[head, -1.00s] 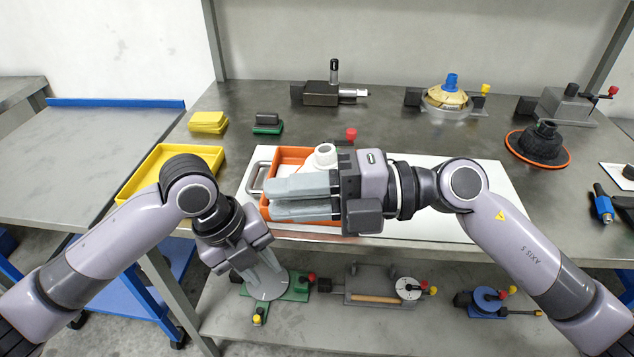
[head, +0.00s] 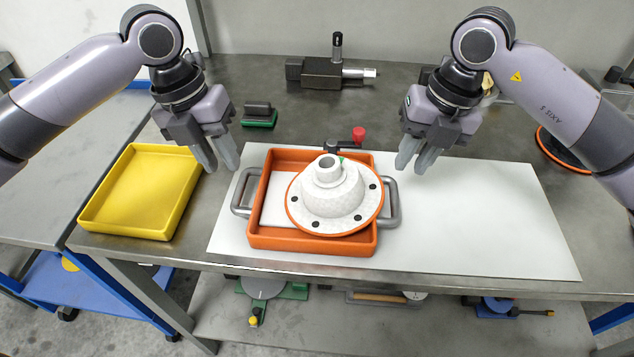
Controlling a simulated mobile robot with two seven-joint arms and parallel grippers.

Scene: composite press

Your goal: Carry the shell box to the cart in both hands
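The shell box is an orange tray (head: 312,243) with a grey handle on its left side (head: 240,192) and another on its right side (head: 392,203). It sits on a white board on the bench. A white flanged shell (head: 335,195) with an orange rim lies in it, tilted, over the right part. My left gripper (head: 222,168) is above and left of the left handle, empty, its fingers slightly apart. My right gripper (head: 415,168) is above and right of the right handle, also open and empty. The cart (head: 45,185), grey-topped with blue edges, stands left of the bench.
A yellow tray (head: 140,195) lies at the bench's left end, between box and cart. A red-knobbed clamp (head: 358,135) stands just behind the box. A grey tool (head: 322,72) and a green-based block (head: 258,115) lie further back. The white board (head: 480,220) is clear on the right.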

